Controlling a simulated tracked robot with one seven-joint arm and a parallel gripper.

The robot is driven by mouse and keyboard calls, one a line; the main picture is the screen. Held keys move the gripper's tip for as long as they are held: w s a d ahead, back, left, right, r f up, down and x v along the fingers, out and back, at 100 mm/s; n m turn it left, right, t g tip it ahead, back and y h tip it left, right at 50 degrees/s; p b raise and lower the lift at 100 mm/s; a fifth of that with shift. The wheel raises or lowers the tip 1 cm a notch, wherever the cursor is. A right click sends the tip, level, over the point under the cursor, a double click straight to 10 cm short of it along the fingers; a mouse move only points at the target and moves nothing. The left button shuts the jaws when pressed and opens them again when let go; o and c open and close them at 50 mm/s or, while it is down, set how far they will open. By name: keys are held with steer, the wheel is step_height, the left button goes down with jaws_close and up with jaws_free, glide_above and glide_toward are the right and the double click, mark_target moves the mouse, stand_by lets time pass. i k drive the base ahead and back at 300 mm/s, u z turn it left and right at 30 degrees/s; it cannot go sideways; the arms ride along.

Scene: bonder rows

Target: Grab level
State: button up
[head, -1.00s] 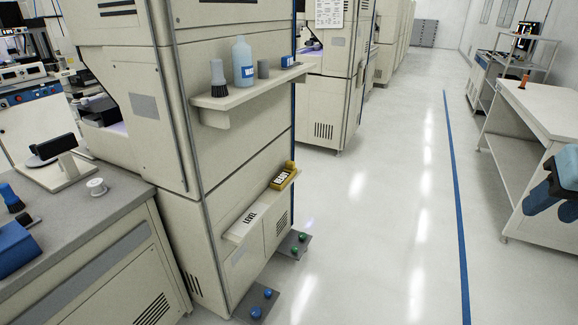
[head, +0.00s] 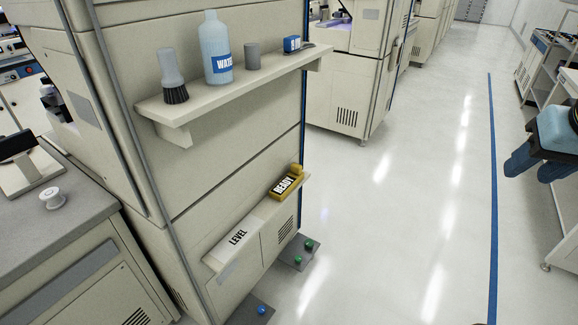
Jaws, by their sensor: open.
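A low shelf (head: 217,257) juts from the side of the near cream machine. Its left part bears the printed word LEVEL, and nothing stands on that part. My gripper (head: 536,170), with a teal body and dark blue fingers, is at the right edge. It is open and empty, well to the right of the shelf and apart from it.
An upper shelf (head: 190,116) holds a brush (head: 172,80), a WATER bottle (head: 217,60), a grey cylinder (head: 252,57) and a blue box (head: 291,44). Foot plates with blue and green knobs lie below. A grey bench (head: 75,215) is at left. The aisle floor (head: 400,220) is clear.

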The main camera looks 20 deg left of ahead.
mark_target(284, 187)
steer(key=u, duration=0.1)
steer(key=i, duration=1.05)
steer(key=u, duration=0.1)
